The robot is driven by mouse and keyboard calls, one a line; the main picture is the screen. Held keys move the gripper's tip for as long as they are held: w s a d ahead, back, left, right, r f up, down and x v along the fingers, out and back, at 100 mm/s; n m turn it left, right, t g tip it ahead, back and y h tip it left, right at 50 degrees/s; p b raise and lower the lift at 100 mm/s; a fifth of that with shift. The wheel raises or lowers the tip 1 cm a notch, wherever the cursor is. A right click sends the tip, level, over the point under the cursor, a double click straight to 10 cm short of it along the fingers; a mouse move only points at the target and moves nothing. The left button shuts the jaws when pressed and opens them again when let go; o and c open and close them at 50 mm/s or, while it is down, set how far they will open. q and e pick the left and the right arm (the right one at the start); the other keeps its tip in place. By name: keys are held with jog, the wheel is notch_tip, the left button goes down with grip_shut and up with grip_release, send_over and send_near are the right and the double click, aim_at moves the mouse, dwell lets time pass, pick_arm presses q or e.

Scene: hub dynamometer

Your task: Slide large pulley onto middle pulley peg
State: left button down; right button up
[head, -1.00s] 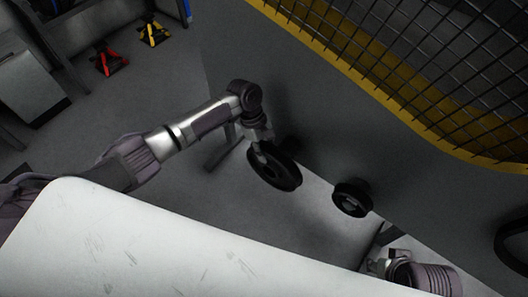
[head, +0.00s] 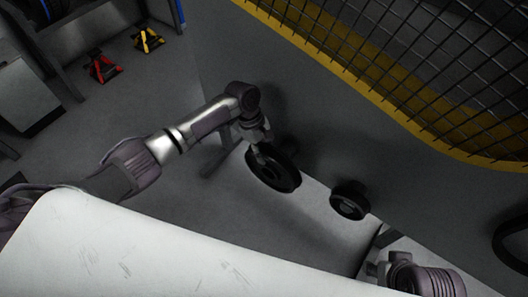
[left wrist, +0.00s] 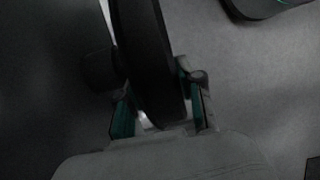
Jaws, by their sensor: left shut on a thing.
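The large pulley (head: 272,170) is a dark grooved wheel in the middle of the head view, held on edge beside the grey panel (head: 330,140). My left gripper (head: 258,146) is shut on its upper rim. In the left wrist view the large pulley (left wrist: 150,60) stands between the fingers (left wrist: 158,100). A dark round stub, apparently a peg (head: 288,146), shows just behind it; it also shows left of the wheel in the wrist view (left wrist: 100,70). I cannot tell whether wheel and peg touch. My right gripper (head: 374,268) is low at right, its fingers unclear.
A smaller dark pulley (head: 349,201) sits on the panel to the right. Another dark wheel (head: 512,245) is at the right edge. A yellow-framed mesh guard (head: 400,110) runs above. Red (head: 102,67) and yellow (head: 148,40) stands are on the far floor.

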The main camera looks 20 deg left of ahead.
pick_arm(q)
jog(key=shift+w+d+r+b, duration=0.1)
jog(key=shift+w+d+b, duration=0.1)
jog(key=shift+w, duration=0.35)
jog(key=shift+w+d+b, duration=0.2)
jog(key=shift+w, duration=0.3)
jog(key=shift+w+d, duration=0.1)
jog(key=shift+w, duration=0.1)
jog(key=shift+w+d+b, duration=0.25)
jog(key=shift+w+b, duration=0.15)
jog(key=shift+w, duration=0.35)
jog(key=shift+w+d, duration=0.1)
jog(key=shift+w, duration=0.15)
dwell(0.5)
